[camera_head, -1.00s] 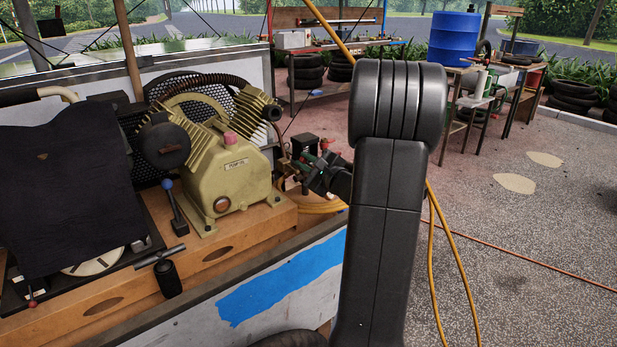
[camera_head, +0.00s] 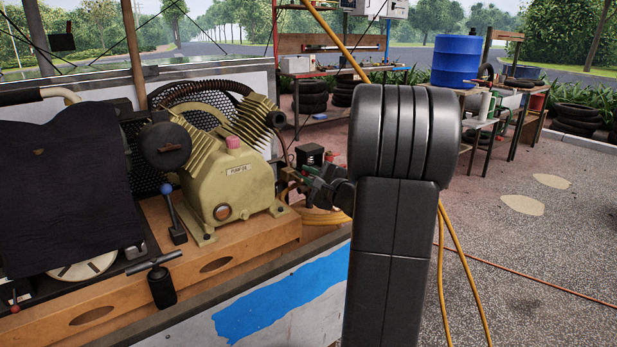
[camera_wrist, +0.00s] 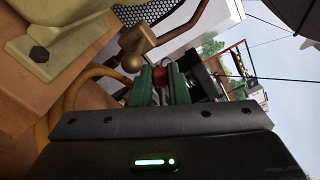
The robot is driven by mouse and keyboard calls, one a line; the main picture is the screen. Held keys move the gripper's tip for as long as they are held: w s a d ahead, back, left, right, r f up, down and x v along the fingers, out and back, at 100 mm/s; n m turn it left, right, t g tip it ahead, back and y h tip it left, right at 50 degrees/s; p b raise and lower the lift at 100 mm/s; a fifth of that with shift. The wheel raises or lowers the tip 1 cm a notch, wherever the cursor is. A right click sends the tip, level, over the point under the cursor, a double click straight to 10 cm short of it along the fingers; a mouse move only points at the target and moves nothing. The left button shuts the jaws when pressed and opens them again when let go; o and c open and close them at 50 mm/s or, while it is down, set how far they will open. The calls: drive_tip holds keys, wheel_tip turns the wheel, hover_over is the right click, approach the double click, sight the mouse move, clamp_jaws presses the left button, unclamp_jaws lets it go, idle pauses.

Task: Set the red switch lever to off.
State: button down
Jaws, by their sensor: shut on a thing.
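The red switch lever (camera_wrist: 160,77) shows in the wrist view as a small red piece between the two green fingers of my gripper (camera_wrist: 159,85). The fingers are shut on it from both sides. In the head view my gripper (camera_head: 308,179) is beside the black switch box (camera_head: 311,154), to the right of the compressor. A bit of red shows just above the fingers there, but my arm and fingers hide much of the lever. I cannot read which setting the lever is at.
The tan compressor (camera_head: 235,178) stands on a wooden cart top (camera_head: 215,265), close left of my gripper. A brass fitting and pipe (camera_wrist: 132,62) are beside the fingers in the wrist view. A yellow hose (camera_head: 462,270) hangs right of my arm. The floor at right is open.

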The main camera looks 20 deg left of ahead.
drive_tip(key=c, duration=1.4)
unclamp_jaws()
drive_tip(key=p+v, duration=0.1)
drive_tip(key=v, duration=1.2)
drive_tip(key=shift+s+d, duration=0.25)
drive_tip(key=shift+d, duration=0.05)
drive_tip(key=b+x, duration=0.1)
drive_tip(key=x, duration=1.2)
drive_tip(key=shift+w+a, duration=0.25)
drive_tip(key=shift+a, duration=0.05)
